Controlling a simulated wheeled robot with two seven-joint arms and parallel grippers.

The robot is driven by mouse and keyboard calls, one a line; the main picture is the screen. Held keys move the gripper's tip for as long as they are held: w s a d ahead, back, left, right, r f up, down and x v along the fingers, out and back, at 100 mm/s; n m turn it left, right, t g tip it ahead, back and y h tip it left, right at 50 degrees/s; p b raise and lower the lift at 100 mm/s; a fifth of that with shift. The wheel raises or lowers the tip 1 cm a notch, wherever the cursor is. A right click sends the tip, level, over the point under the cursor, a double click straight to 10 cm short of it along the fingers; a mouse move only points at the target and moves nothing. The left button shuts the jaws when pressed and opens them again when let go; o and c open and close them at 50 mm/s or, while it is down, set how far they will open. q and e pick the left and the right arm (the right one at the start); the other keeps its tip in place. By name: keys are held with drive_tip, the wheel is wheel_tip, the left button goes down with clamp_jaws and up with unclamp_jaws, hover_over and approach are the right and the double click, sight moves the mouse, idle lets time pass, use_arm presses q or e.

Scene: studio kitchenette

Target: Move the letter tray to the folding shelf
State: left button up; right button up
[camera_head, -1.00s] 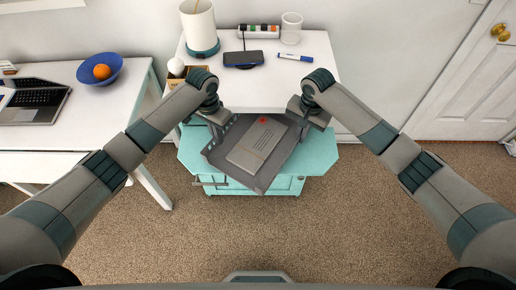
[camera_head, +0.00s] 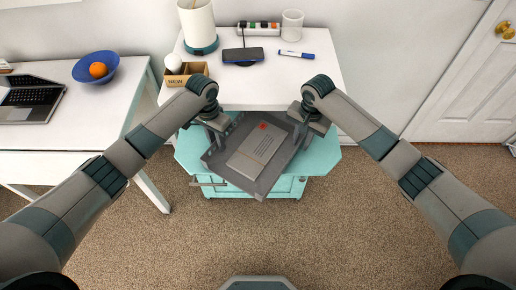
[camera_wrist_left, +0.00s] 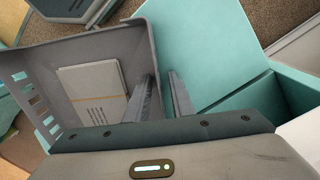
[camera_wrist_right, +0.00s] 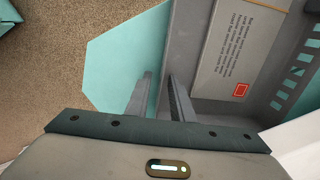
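The letter tray (camera_head: 268,190) is grey with slotted walls and lies turned at an angle, with a pale letter (camera_head: 256,150) with a red mark inside. My left gripper (camera_wrist_left: 163,75) has its fingers on either side of one tray wall. My right gripper (camera_wrist_right: 159,75) has its fingers on either side of another wall, near the letter's red mark. Both appear shut on the tray. Under the tray is a teal unit with a flat leaf (camera_head: 322,155), apparently the folding shelf. The tray hides much of its top; I cannot tell the gap between them.
A white tabletop (camera_head: 270,90) stands just behind, bearing a dark phone (camera_head: 242,56), a blue marker (camera_head: 297,54), a white cup (camera_head: 292,25), a lamp (camera_head: 198,25) and a small box (camera_head: 186,76). A white desk (camera_head: 90,125) stands left. Carpet in front is clear.

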use_arm(q)
drive_tip(key=shift+r, duration=0.15)
wheel_tip(320, 180, up, 12)
drive_tip(key=shift+w+a, duration=0.15)
drive_tip(key=shift+a, duration=0.1)
idle(0.6)
use_arm(e)
drive_tip(key=shift+r, duration=0.15)
wheel_tip(320, 180, up, 12)
drive_tip(key=shift+s+d, duration=0.15)
drive_tip(key=shift+d, duration=0.05)
idle(0.5)
use_arm(q)
drive_tip(key=shift+f, duration=0.2)
use_arm(e)
drive_tip(key=shift+s+f, duration=0.15)
drive_tip(key=shift+f, duration=0.05)
